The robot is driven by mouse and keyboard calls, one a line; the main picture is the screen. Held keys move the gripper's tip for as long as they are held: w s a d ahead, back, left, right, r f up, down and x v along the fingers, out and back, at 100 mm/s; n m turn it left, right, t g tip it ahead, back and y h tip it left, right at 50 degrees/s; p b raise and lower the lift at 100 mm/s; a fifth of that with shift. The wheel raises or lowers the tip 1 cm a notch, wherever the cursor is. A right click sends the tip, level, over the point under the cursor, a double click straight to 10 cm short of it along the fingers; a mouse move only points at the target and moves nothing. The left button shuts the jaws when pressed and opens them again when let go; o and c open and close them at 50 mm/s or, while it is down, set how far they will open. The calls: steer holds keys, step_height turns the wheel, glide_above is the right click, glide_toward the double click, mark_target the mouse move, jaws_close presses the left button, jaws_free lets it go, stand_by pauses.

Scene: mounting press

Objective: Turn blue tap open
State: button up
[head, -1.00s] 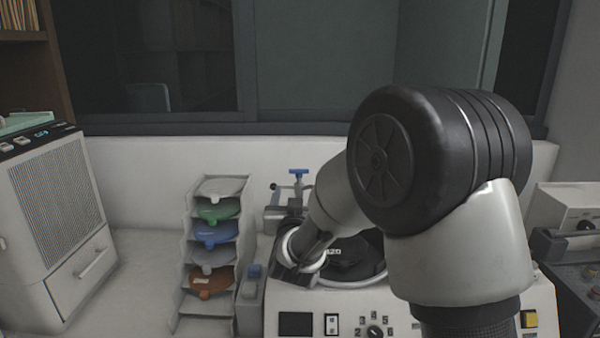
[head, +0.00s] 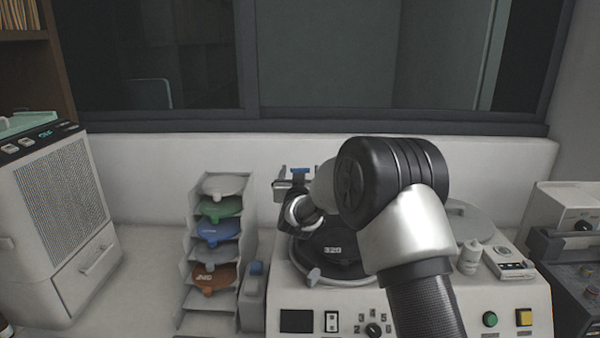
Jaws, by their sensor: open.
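The blue tap (head: 300,171) is at the back of the white press (head: 459,292), left of its middle. Its blue crossbar shows above my gripper. My gripper (head: 291,185) reaches away from me to the tap, with its end just below and around the blue handle in the picture. It is open, with nothing seen held in it. My wrist and arm hide the tap's lower part, and I cannot tell whether the fingers touch it.
A stepped rack (head: 186,268) with several coloured dishes stands left of the press. A grey box unit (head: 62,205) is farther left. The round black lid (head: 335,243) lies below my wrist. The wall is close behind.

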steer(key=c, duration=1.1)
steer(key=shift+o, duration=0.2)
